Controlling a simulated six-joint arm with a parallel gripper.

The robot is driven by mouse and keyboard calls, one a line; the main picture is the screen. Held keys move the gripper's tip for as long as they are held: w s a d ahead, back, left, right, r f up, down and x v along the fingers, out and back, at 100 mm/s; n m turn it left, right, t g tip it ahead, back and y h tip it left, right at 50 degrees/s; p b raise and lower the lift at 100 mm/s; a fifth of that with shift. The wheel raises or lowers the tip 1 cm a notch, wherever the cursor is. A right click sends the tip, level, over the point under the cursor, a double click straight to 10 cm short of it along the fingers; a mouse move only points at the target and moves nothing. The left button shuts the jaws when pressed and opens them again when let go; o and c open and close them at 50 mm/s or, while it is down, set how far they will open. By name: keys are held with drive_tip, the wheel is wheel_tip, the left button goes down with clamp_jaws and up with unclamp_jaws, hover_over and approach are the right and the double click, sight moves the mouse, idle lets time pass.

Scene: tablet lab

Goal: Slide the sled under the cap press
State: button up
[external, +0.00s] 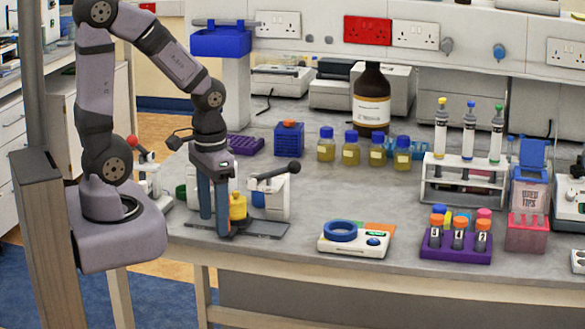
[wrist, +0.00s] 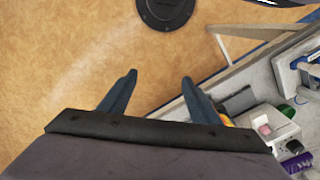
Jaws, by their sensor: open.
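My gripper (external: 214,222) points down at the front left of the bench, its two blue fingers apart with nothing visible between them. In the wrist view the open fingers (wrist: 159,77) show against the tan floor. A yellow piece (external: 238,206) stands just right of the fingers, above a dark flat base (external: 262,231); I cannot tell whether it is part of the sled. A yellow sliver (wrist: 229,121) shows beside the right finger in the wrist view. The cap press (external: 280,196) appears to be the white stand with a black-knobbed lever just behind. The sled's outline is partly hidden by my fingers.
A white device with a blue ring (external: 355,238) stands to the right. A purple block with orange-capped vials (external: 455,248) is farther right. Several blue-capped bottles (external: 351,150) stand behind. Bare bench lies between the base and the white device.

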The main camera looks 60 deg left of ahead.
drive_tip(key=shift+a+f, duration=0.15)
drive_tip(key=shift+a, duration=0.15)
drive_tip(key=c, duration=0.4)
drive_tip(key=shift+o, duration=0.2)
drive_tip(key=w+a+f+n+b, duration=0.3)
drive_tip(key=a+n+b, duration=0.1)
drive_tip(key=a, duration=0.5)
drive_tip(key=shift+m, duration=0.8)
drive_tip(key=w+a+r, duration=0.4)
drive_tip(key=r, duration=0.1)
drive_tip(key=w+a+r, duration=0.2)
drive_tip(key=shift+w+r, duration=0.25)
drive_tip(key=shift+f+p, duration=0.9)
drive_tip(key=shift+f, duration=2.8)
